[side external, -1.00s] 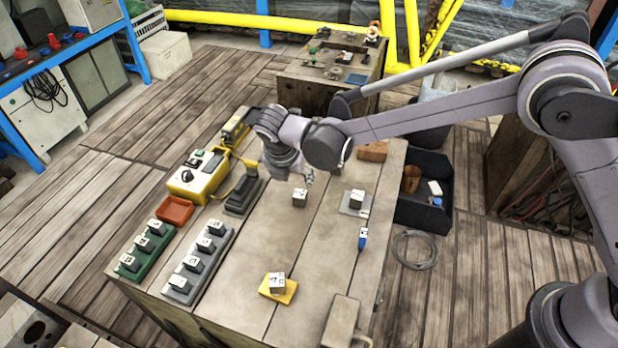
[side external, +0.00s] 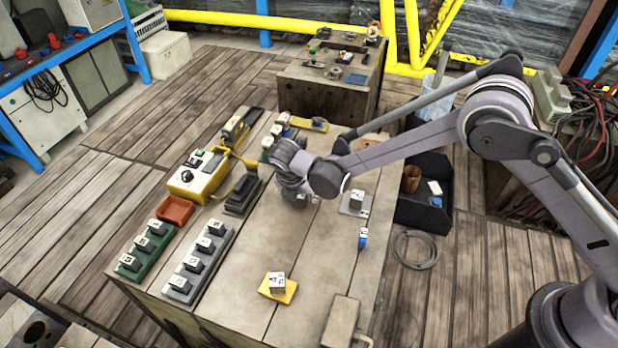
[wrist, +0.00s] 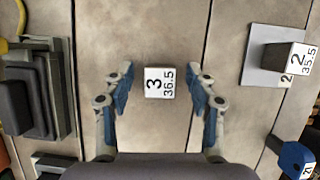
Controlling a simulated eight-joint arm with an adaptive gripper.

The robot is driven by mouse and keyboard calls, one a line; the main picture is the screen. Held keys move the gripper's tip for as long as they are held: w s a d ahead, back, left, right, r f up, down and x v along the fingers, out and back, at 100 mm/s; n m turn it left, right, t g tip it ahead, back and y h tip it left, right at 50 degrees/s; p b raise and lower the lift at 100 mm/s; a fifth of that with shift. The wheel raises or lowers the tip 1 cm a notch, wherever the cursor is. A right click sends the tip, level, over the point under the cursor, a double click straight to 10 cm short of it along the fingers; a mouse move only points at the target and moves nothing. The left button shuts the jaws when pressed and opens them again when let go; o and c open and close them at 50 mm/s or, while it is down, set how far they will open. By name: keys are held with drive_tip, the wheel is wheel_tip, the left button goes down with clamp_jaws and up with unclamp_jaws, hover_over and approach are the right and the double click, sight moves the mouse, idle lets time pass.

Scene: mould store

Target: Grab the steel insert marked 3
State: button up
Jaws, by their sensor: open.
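The steel insert marked 3 (wrist: 160,82) stands on the bench top in the wrist view, its white label reading 3 and 36.5. My gripper (wrist: 163,80) is open, with its blue-padded fingers to the left and right of the insert and a gap on both sides. In the side external view my gripper (side external: 302,203) is low over the bench and hides most of the insert. The insert marked 2 (wrist: 281,58) is on a light plate to the right.
A blue object (side external: 363,238) stands right of my gripper. An insert on a yellow plate (side external: 289,294) is nearer the camera. Grey (side external: 222,240) and green (side external: 163,248) racks hold inserts at left. A dark stepped block (wrist: 30,95) lies left of the fingers. Bare bench surrounds insert 3.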

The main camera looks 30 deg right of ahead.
clamp_jaws()
drive_tip(key=shift+r, duration=0.1)
